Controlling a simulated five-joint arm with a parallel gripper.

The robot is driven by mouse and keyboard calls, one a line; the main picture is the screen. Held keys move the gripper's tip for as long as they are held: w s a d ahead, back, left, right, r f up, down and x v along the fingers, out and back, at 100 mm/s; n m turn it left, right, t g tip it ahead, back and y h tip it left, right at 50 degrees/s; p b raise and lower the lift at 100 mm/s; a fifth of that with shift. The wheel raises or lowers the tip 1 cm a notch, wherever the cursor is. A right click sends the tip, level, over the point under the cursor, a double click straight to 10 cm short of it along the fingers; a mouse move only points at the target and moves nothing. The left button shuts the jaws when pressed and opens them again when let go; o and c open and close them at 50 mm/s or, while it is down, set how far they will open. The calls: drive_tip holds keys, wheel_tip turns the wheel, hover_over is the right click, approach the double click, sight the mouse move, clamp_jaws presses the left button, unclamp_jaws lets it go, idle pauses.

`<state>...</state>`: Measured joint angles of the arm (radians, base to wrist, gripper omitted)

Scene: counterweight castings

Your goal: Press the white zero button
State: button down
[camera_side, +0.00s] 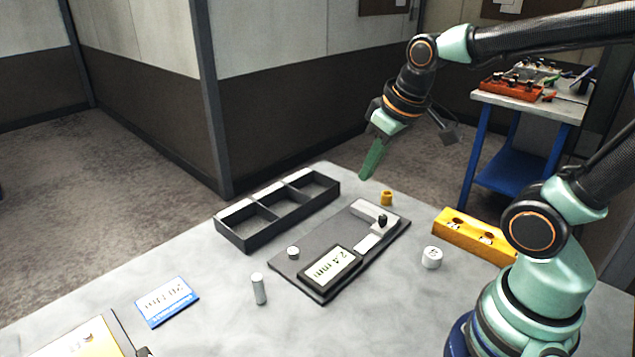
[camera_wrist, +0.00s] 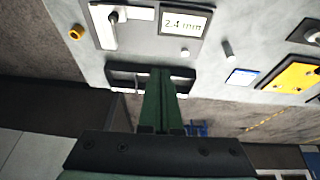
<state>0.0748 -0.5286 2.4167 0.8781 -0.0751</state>
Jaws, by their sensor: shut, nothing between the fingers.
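The white zero button (camera_side: 293,252) is a small round cap on the dark gauge plate (camera_side: 318,234), near its left edge and beside the display (camera_side: 330,270) reading 2.4 mm. In the wrist view the button (camera_wrist: 184,54) shows just below the display (camera_wrist: 184,23). My gripper (camera_side: 371,164) has green fingers, shut and empty. It hangs in the air above the table's far end, clear of the button. In the wrist view the fingers (camera_wrist: 160,76) point up the picture, in front of the dark tray.
A dark compartment tray (camera_side: 243,240) stands left of the gauge. A metal cylinder (camera_side: 259,289), a white weight (camera_side: 432,257), a small yellow piece (camera_side: 386,198) and a yellow block with holes (camera_side: 470,240) stand around it. A blue-edged card (camera_side: 166,301) lies at the left.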

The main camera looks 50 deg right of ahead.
drive_tip(key=shift+s+a+r+t, duration=0.6)
drive_tip(key=shift+s+a+r, duration=0.3)
drive_tip(key=shift+a+r, duration=0.25)
